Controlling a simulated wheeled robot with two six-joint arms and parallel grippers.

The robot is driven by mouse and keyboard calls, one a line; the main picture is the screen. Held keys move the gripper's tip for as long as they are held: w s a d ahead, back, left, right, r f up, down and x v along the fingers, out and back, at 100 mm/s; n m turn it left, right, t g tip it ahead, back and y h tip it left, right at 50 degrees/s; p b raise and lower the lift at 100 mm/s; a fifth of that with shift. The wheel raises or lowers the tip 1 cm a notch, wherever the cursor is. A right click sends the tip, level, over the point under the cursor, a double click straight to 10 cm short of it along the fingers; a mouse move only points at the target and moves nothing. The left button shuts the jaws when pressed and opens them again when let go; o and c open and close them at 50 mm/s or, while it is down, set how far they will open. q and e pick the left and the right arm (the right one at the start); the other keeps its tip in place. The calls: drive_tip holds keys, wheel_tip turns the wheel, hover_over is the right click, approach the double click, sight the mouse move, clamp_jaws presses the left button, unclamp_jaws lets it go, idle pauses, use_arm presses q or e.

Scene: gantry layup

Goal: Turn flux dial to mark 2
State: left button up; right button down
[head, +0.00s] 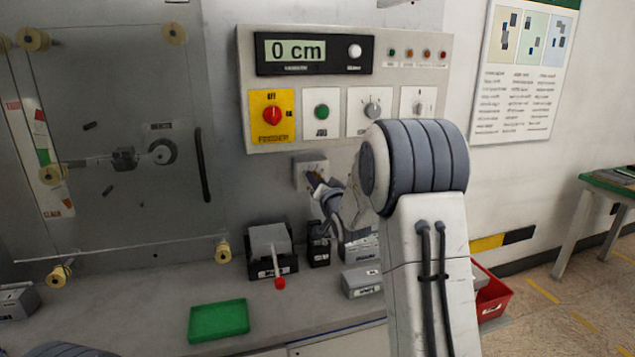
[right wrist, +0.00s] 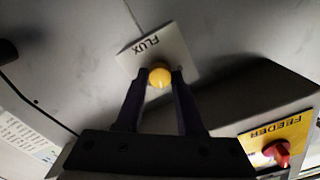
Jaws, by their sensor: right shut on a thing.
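The flux dial shows in the right wrist view as a round yellow knob (right wrist: 159,77) on a pale plate labelled FLUX (right wrist: 150,45). My right gripper (right wrist: 159,73) has one dark finger on each side of the knob and is shut on it. In the head view, the right gripper (head: 314,180) reaches the small flux plate (head: 308,161) below the control panel and hides the knob. The dial's marks and pointer setting cannot be read in either view. My left gripper is not in view.
The control panel (head: 440,60) above has a display reading 0 cm (head: 295,50), a red feeder knob (head: 271,114) and a green button (head: 321,111). Below stand a box with a red-tipped lever (head: 268,244) and a green tray (head: 219,320). A clear guarded panel is at left.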

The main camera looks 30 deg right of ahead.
drive_tip(key=c, duration=0.5)
unclamp_jaws()
drive_tip(key=s, duration=0.3)
drive_tip(key=s+a+b, duration=0.1)
drive_tip(key=s, duration=0.3)
drive_tip(key=s+a+b, duration=0.1)
drive_tip(key=s, duration=0.2)
drive_tip(key=shift+s, duration=0.2)
